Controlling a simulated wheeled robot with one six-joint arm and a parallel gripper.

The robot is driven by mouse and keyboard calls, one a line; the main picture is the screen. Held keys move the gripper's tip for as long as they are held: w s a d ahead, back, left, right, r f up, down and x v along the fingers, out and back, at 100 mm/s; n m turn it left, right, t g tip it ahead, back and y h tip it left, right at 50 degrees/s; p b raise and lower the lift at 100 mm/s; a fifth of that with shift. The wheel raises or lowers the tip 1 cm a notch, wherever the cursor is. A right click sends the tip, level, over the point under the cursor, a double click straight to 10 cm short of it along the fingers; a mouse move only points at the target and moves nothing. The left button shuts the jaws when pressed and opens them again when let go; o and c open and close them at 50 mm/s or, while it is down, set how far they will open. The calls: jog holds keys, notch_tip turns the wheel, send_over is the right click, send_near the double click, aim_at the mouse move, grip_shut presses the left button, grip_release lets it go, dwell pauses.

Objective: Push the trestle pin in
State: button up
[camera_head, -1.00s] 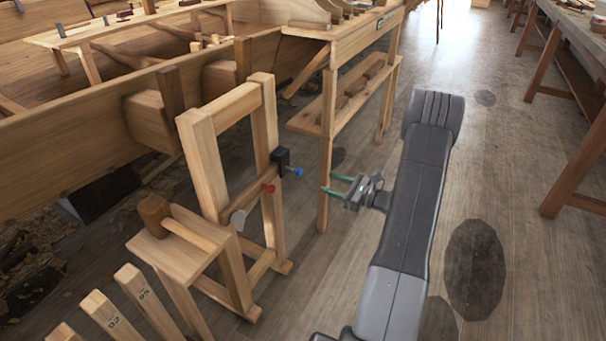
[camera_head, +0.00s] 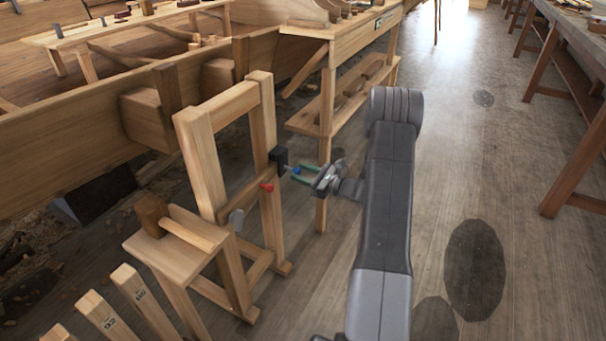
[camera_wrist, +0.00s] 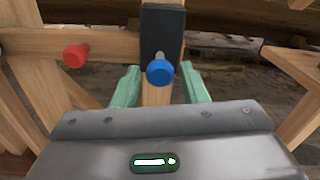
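A wooden trestle frame (camera_head: 198,160) stands at the left centre. A black block (camera_head: 279,157) is fixed to its right post. A pin with a round blue head (camera_head: 296,169) sticks out of that block; the blue head shows in the wrist view (camera_wrist: 160,72) in front of the block (camera_wrist: 163,25). A red-headed pin (camera_head: 267,187) sits lower on the frame, left of the block in the wrist view (camera_wrist: 76,55). My gripper (camera_head: 299,174) is open at the blue head. Its green fingers (camera_wrist: 160,84) stand apart on either side, with gaps showing.
A small wooden stand (camera_head: 180,243) with a mallet (camera_head: 152,214) is at the near left, beside numbered wooden posts (camera_head: 106,318). A workbench (camera_head: 330,50) stands behind. The floor (camera_head: 450,170) to the right is clear.

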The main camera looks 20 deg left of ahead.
grip_shut()
jog(key=shift+w+a+b, duration=0.15)
jog(key=shift+a+b, duration=0.25)
jog(key=shift+a, duration=1.05)
jog(key=shift+o, duration=1.6)
grip_release()
jog(key=shift+d, duration=0.1)
jog(key=s+d+p, duration=0.1)
jog(key=d, duration=1.2)
jog(key=shift+d+p, duration=0.3)
jog(key=shift+p, duration=0.05)
